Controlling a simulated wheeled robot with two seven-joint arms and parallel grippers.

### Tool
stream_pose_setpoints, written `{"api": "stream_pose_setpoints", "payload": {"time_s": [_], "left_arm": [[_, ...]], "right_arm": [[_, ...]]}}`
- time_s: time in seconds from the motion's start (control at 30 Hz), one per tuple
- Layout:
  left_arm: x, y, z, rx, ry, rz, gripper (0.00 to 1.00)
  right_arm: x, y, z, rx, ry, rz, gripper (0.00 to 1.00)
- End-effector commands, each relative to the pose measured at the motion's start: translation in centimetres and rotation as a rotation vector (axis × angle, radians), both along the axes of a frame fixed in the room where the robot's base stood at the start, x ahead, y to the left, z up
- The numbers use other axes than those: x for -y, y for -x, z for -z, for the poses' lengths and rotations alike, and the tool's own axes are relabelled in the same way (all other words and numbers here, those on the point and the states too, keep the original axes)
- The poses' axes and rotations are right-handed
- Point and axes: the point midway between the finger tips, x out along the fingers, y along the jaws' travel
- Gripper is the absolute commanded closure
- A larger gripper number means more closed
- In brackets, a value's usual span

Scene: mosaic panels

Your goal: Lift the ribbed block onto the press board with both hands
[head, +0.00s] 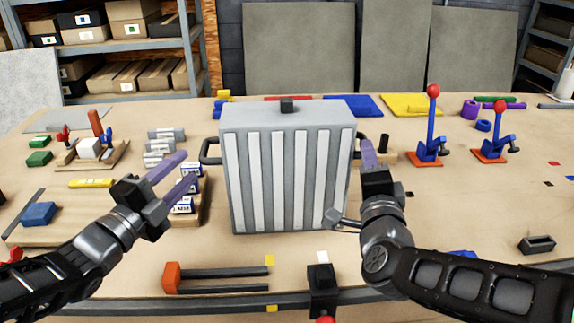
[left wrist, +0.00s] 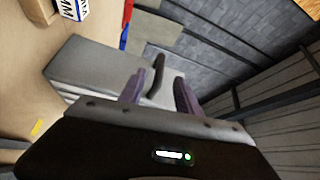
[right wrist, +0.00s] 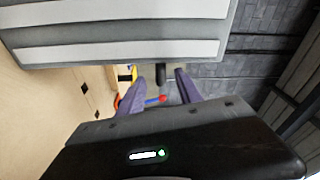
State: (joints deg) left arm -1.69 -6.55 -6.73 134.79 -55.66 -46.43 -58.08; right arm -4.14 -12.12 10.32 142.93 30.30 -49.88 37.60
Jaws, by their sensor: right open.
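The ribbed block (head: 287,170), grey with pale vertical ribs, stands upright mid-table. It has a dark handle on each side: a left handle (head: 209,151) and a right handle (head: 358,146). My left gripper (head: 188,168) is open and empty, left of the block and short of the left handle. In the left wrist view that handle (left wrist: 157,64) shows beyond and between the spread fingers. My right gripper (head: 368,150) is open at the right handle. In the right wrist view this handle (right wrist: 160,75) lies between the fingertips, not clamped. I cannot tell which surface is the press board.
Red-knobbed blue levers (head: 429,130) stand to the right. Several cans and a wooden board (head: 200,214) lie to the left, near my left gripper. An orange-ended two-bar fixture (head: 220,280) and a black clamp (head: 321,285) sit at the front edge.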

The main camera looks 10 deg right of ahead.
Motion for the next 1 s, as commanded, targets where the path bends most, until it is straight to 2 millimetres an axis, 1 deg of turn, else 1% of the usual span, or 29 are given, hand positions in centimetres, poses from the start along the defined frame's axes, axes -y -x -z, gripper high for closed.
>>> {"api": "stream_pose_setpoints", "payload": {"time_s": [0.17,0.27,0.37,0.47,0.73,0.87,1.0], "left_arm": [[0.1,-0.1,0.0,0.000,0.000,0.000,0.60],[0.3,-0.4,0.0,-0.001,0.001,0.000,0.60],[0.8,-1.2,-0.1,-0.001,0.000,0.001,0.60],[1.5,-2.2,-0.2,-0.001,0.000,0.002,0.60],[3.4,-5.4,-0.5,-0.001,0.000,0.002,0.60],[4.0,-6.3,-0.6,-0.001,0.002,0.001,0.60],[4.2,-6.6,-0.7,-0.001,0.000,0.000,0.60]], "right_arm": [[0.0,-0.1,0.0,0.000,0.000,0.000,0.58],[0.1,-0.5,0.0,-0.001,0.000,0.001,0.58],[0.3,-1.4,0.0,-0.002,-0.001,0.001,0.58],[0.5,-2.6,0.0,-0.002,0.000,0.002,0.58],[1.1,-6.4,-0.1,-0.002,0.000,0.000,0.58],[1.3,-7.4,-0.2,-0.001,0.001,0.000,0.58],[1.3,-7.7,-0.2,-0.001,0.001,0.001,0.58]]}}
